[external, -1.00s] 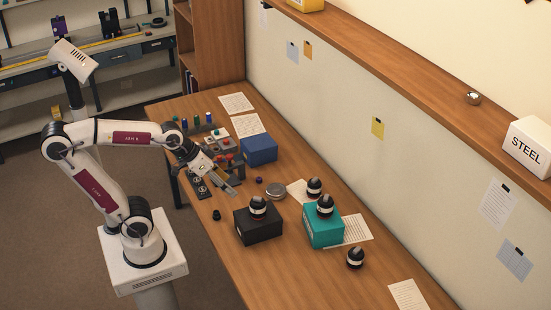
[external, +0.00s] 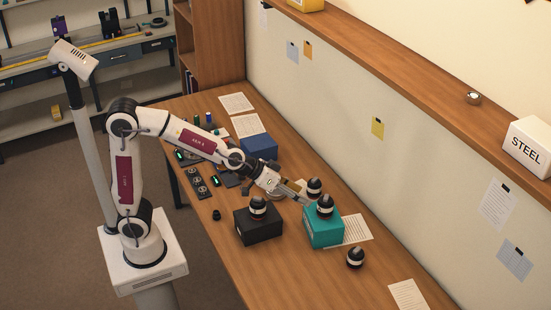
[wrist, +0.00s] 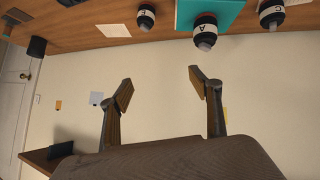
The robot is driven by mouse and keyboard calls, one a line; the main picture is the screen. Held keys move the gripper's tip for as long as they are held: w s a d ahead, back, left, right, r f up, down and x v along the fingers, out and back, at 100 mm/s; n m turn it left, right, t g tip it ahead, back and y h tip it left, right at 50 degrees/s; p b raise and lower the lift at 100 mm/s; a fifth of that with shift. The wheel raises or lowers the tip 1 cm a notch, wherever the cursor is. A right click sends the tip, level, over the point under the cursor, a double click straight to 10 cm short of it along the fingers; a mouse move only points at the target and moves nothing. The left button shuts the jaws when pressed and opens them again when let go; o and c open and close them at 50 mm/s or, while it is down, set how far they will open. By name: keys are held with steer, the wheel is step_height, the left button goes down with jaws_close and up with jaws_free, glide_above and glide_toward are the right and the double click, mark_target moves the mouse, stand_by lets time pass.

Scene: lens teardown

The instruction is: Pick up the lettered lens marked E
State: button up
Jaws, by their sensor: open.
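The lens marked E (wrist: 146,17) is a black lens with a white lettered band, at the top of the wrist view. By layout it matches the lens (external: 355,258) standing on the table right of the teal box (external: 322,229), though its letter is unreadable outside. The lens marked A (wrist: 205,30) stands on the teal box, and it shows in the external view too (external: 325,205). My gripper (external: 300,194) is beside the teal box, short of lens E. In the wrist view its fingers (wrist: 160,85) are apart with nothing between them.
Another lens (external: 314,187) stands behind the teal box, close to my gripper. A further lens (external: 258,206) sits on a black box (external: 258,226). A blue box (external: 260,147) is farther back. The table front right of the boxes is mostly clear.

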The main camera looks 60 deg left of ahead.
steer(key=w+d+f, duration=0.4)
steer(key=w+d, duration=0.1)
steer(key=n+t+y, duration=0.1)
steer(key=t+y, duration=0.2)
glide_above(349, 259)
steer(key=s+a, duration=0.1)
steer(key=s, duration=0.2)
step_height(349, 259, down, 12)
steer(key=shift+n+t+y, duration=0.4)
steer(key=shift+y, duration=0.5)
steer(key=f, duration=0.2)
steer(key=d+f, duration=0.1)
steer(key=f, duration=0.2)
steer(key=s+f, duration=0.1)
steer(key=f, duration=0.2)
steer(key=shift+d, duration=0.2)
steer(key=shift+s+f, duration=0.1)
steer(key=shift+f, duration=0.45)
steer(key=shift+x, duration=1.35)
steer(key=shift+x, duration=2.6)
